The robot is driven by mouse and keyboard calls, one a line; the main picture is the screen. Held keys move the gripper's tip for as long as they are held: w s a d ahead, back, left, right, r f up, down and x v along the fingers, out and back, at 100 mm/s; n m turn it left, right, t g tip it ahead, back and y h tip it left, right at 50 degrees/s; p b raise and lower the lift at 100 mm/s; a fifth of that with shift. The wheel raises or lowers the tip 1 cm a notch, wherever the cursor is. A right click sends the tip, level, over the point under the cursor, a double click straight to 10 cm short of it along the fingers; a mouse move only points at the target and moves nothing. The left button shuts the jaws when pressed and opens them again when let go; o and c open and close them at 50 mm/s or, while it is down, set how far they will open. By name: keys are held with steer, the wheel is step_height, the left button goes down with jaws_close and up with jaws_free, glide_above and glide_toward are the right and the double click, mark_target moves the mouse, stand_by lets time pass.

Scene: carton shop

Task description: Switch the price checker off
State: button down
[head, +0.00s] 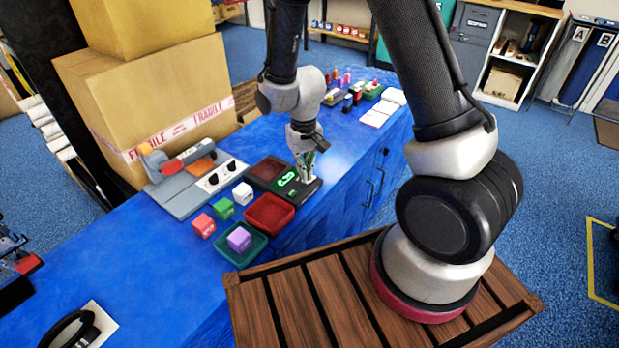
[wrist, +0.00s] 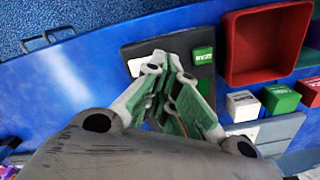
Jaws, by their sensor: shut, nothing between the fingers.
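A dark flat panel (head: 306,190) with a lit green display (head: 286,178) lies on the blue counter and looks like the price checker. My gripper (head: 308,176) is shut and empty, pointing down over the right part of this panel. In the wrist view the dark panel (wrist: 134,50) lies under my gripper (wrist: 168,62).
A red tray (head: 249,213) and a green tray (head: 258,247) with a purple cube (head: 239,239) stand beside the panel. Red, green and white cubes and a grey scale-like unit (head: 185,195) lie farther left. Large cartons (head: 150,95) stand behind. Counter right of the panel is clear.

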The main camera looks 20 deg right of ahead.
steer(key=shift+f, duration=1.3)
stand_by(0.9)
steer(key=shift+r, duration=3.5)
steer(key=s+d+r+t, duration=0.1)
steer(key=s+d+r, duration=0.4)
steer(key=r, duration=0.4)
steer(key=s+d+r+t, duration=0.2)
steer(key=s+d+r, duration=0.3)
steer(key=s+r, duration=0.2)
steer(key=s+d+r+t, duration=0.1)
steer(key=s+d+r, duration=0.3)
steer(key=s+r, duration=0.3)
step_height(320, 180, up, 4)
steer(key=shift+d+f+m, duration=0.1)
steer(key=shift+d+m, duration=0.3)
